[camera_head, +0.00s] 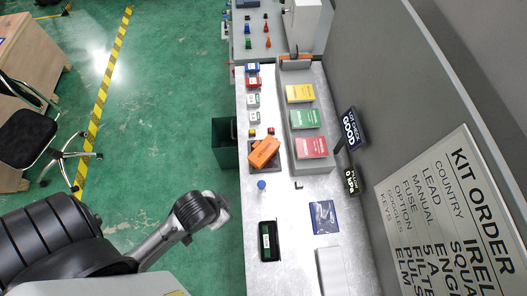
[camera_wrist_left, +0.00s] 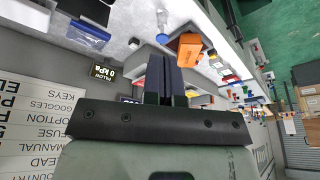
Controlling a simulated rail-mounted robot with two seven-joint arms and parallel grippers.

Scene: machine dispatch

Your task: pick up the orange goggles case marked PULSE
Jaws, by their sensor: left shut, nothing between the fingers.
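An orange case (camera_head: 264,152) lies tilted in the picture on a dark square base (camera_head: 276,163) on the long metal bench. Its marking is too small to read. An orange block that looks like the same case shows in the left wrist view (camera_wrist_left: 189,46), beyond the fingers. My left gripper (camera_head: 224,204) is off the bench's left edge, below and left of the case and apart from it. Its fingers (camera_wrist_left: 167,80) are closed together with nothing between them. My right gripper is in neither view.
The bench (camera_head: 285,210) also holds a dark green-black device (camera_head: 268,241), a blue cap (camera_head: 261,184) and a blue packet (camera_head: 324,217). A grey rack with yellow (camera_head: 299,93), green and red boxes stands right of the case. A dark green bin (camera_head: 224,144) is beside the bench.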

